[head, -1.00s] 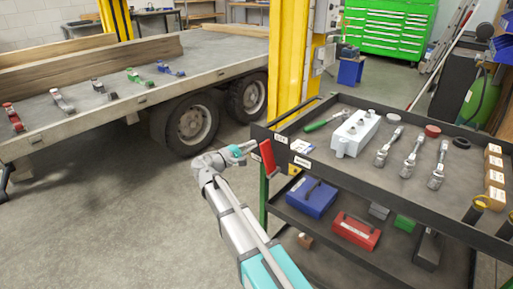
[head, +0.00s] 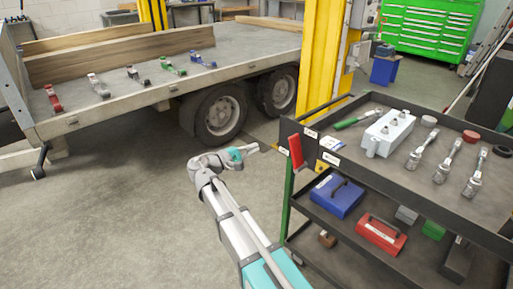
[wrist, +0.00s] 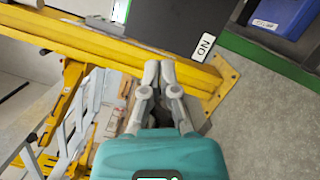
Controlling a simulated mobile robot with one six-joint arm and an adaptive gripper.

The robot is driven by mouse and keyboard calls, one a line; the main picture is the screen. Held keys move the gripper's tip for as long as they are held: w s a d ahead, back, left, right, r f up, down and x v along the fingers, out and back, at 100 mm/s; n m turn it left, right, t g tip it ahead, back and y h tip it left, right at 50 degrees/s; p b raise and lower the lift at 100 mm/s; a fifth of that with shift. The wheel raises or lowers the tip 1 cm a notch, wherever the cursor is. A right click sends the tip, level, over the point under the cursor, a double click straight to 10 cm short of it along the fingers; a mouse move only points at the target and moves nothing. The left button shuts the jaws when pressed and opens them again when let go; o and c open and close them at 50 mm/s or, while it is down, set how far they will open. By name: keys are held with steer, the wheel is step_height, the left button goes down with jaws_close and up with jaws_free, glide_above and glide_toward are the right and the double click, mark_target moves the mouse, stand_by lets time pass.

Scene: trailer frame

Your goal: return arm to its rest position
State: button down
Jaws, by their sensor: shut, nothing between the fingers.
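My arm reaches forward from the bottom middle of the head view, and its wrist is bent to the right. My gripper (head: 256,147) is shut and empty, in the air just left of the tool cart's near left corner. A small gap shows in the picture between it and the red part on the cart's end. In the wrist view its two grey fingers (wrist: 159,66) are together with nothing between them, seen against the yellow post's base.
The tool cart (head: 440,200) stands at right with tools on top and cases below. A red part (head: 296,151) is on its end. The flatbed trailer (head: 120,102) carries several clamps. A yellow post (head: 322,65) stands behind. The floor (head: 110,220) at left is clear.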

steer(key=shift+d, duration=0.1)
steer(key=s+d+f+m+g+y+p, duration=0.2)
steer(key=s+d+f+g+y, duration=0.15)
steer(key=d, duration=0.35)
steer(key=s+d+f+m+g+y+p, duration=0.1)
steer(key=s+d+f+g+y, duration=0.15)
steer(key=d+f, duration=0.35)
steer(key=s+d+f+m+g+y+b, duration=0.3)
steer(key=s+d+f+m+g+y, duration=0.2)
steer(key=s+d+f+m+y, duration=0.5)
step_height(320, 180, up, 31)
steer(key=s+n+p, duration=0.1)
steer(key=s+p, duration=0.1)
steer(key=p, duration=3)
steer(key=shift+s+n, duration=0.3)
steer(key=shift+s, duration=0.1)
